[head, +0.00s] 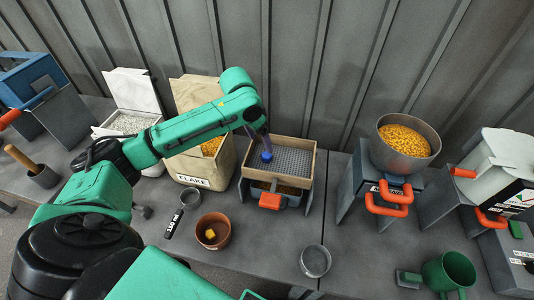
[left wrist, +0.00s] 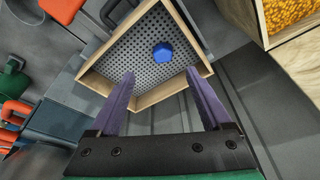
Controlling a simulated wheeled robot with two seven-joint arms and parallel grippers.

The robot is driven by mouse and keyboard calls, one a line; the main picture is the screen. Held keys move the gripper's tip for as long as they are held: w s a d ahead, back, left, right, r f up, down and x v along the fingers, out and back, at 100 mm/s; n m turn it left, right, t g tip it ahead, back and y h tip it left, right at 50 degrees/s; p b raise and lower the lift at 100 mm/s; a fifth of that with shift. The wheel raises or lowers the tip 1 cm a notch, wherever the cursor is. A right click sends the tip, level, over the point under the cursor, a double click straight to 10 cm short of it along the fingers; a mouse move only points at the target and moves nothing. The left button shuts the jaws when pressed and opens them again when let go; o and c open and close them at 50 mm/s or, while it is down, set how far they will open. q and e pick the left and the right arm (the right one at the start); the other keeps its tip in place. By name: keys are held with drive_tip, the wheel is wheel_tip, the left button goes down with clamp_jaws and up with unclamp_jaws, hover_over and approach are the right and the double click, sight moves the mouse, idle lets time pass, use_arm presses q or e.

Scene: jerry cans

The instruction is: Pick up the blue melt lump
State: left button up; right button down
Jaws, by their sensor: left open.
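The blue melt lump (head: 267,156) lies on the perforated grey floor of a wooden-framed sieve tray (head: 307,145). In the head view the left gripper (head: 263,140) is partly hidden by my arm and is close to the lump. My right gripper is not in view.
A FLAKE sack (head: 190,168) of yellow flakes stands left of the tray. A bowl of yellow pellets (head: 408,145) sits on a stand at right. A brown pot (head: 213,231) and a grey cup (head: 315,261) are in front. Bench space between them is clear.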

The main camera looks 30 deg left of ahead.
sight(266, 155)
use_arm(q)
drive_tip(key=x, duration=0.4)
drive_tip(key=shift+w, duration=0.1)
drive_tip(key=x, duration=0.2)
drive_tip(key=p+x, duration=0.1)
drive_tip(key=x, duration=0.2)
drive_tip(key=shift+w+a+f, duration=0.15)
drive_tip(key=shift+a, duration=0.1)
drive_tip(key=shift+f, duration=0.2)
drive_tip(key=shift+c, duration=0.7)
clamp_jaws()
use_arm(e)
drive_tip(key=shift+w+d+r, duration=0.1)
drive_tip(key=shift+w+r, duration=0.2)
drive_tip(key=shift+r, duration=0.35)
use_arm(q)
drive_tip(key=shift+r, duration=0.1)
